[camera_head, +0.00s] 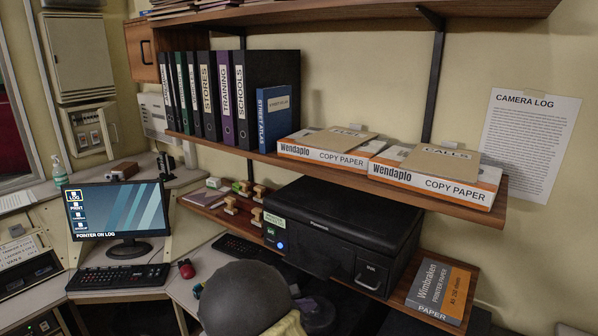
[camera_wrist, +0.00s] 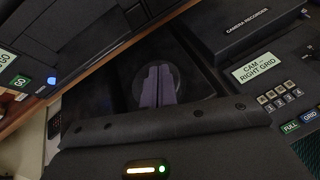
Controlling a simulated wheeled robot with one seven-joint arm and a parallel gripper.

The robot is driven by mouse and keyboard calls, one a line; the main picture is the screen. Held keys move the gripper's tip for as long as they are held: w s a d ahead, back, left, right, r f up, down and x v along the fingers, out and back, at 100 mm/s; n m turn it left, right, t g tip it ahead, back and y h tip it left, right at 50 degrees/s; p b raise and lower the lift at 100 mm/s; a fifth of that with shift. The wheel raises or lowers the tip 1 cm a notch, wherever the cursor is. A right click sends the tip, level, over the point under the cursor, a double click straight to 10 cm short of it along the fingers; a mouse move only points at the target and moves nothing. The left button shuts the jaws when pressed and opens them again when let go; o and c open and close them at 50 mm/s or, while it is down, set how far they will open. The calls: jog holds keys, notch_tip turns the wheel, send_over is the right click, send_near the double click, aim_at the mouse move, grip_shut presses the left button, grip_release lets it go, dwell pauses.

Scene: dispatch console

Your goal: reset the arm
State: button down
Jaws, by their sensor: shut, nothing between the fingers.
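My gripper (camera_wrist: 158,86) shows in the wrist view as two purple-grey fingers side by side, shut and with nothing between them. The fingers point up the picture, over a dark round shape on a black surface. A dark padded edge with rivets crosses the picture below them. I cannot make out my gripper in the head view. A camera recorder (camera_wrist: 245,28) with a lit display reading "CAM – RIGHT GRID" (camera_wrist: 264,68) is to the right of the fingers, apart from them.
In the head view, a printer (camera_head: 345,235) stands below the wooden shelf (camera_head: 330,168) with binders and paper boxes. A monitor (camera_head: 117,211), keyboard (camera_head: 117,278) and red mouse (camera_head: 186,269) are at left. A printer paper box (camera_head: 440,290) sits at lower right.

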jog(key=s+d+r+m+g+y, duration=0.1)
jog(key=s+d+m+g+y, duration=0.2)
jog(key=s+d+m, duration=0.4)
jog(key=s+d+r+m+g+y, duration=0.2)
jog(key=s+d+m+y, duration=0.4)
jog(key=s+m, duration=0.9)
jog(key=shift+s+d+r+m+g+y, duration=0.3)
jog(key=shift+d+m+g, duration=0.25)
jog(key=shift+m, duration=0.55)
